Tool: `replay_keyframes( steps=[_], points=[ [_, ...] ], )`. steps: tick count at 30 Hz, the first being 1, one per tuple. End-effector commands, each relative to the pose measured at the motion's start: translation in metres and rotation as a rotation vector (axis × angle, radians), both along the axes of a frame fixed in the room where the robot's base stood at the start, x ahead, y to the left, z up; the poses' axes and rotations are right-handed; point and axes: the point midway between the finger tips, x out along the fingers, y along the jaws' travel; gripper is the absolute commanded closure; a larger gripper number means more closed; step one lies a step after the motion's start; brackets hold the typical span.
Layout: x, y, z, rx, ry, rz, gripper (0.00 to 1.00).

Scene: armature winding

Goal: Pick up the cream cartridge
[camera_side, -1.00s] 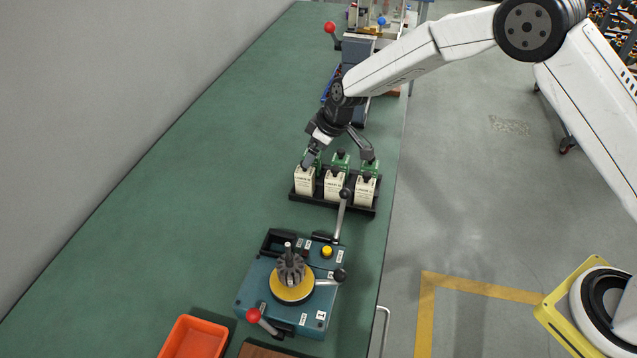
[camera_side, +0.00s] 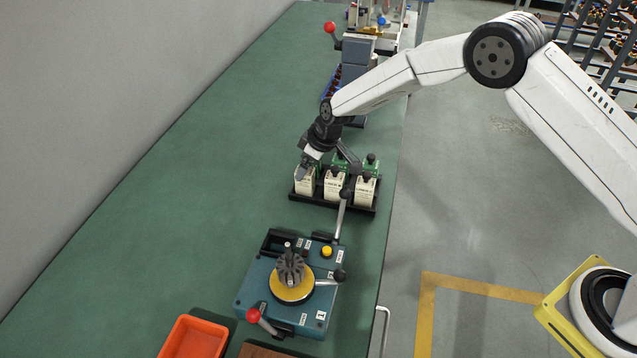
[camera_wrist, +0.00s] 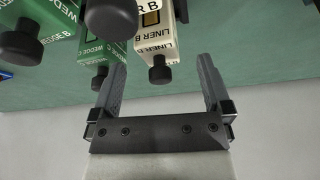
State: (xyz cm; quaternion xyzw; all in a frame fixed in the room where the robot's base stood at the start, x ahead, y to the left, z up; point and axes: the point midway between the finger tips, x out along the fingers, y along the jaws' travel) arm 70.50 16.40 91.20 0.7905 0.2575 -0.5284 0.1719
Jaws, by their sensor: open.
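Three cream cartridges with black knobs stand in the front row of a black rack (camera_side: 330,204) in the side view: the left (camera_side: 304,184), the middle (camera_side: 334,187) and the right (camera_side: 365,191). My gripper (camera_side: 328,168) is open just above the rack, with one finger near the left cartridge and the other behind the middle and right ones. In the wrist view, a cream cartridge (camera_wrist: 156,47) labelled LINER B shows between and beyond the open fingertips of my gripper (camera_wrist: 160,65). No contact is clear. The green cartridges (camera_side: 371,163) stand behind, partly hidden by my gripper.
A blue fixture (camera_side: 262,292) with a rotor (camera_side: 290,266) and an upright black-knobbed lever (camera_side: 341,215) stands just in front of the rack. An orange bin (camera_side: 196,338) is at the front. The green bench (camera_side: 190,170) is clear to the left.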

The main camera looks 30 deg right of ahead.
Motion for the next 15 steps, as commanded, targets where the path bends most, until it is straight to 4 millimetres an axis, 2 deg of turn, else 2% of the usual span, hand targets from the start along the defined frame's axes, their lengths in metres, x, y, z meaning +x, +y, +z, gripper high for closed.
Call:
replay_keyframes(
  steps=[6, 15],
  points=[
    [0.006, 0.005, -0.019, 0.000, 0.000, 0.001, 0.01],
    [0.008, 0.006, -0.023, 0.000, -0.003, -0.001, 0.01]
  ],
)
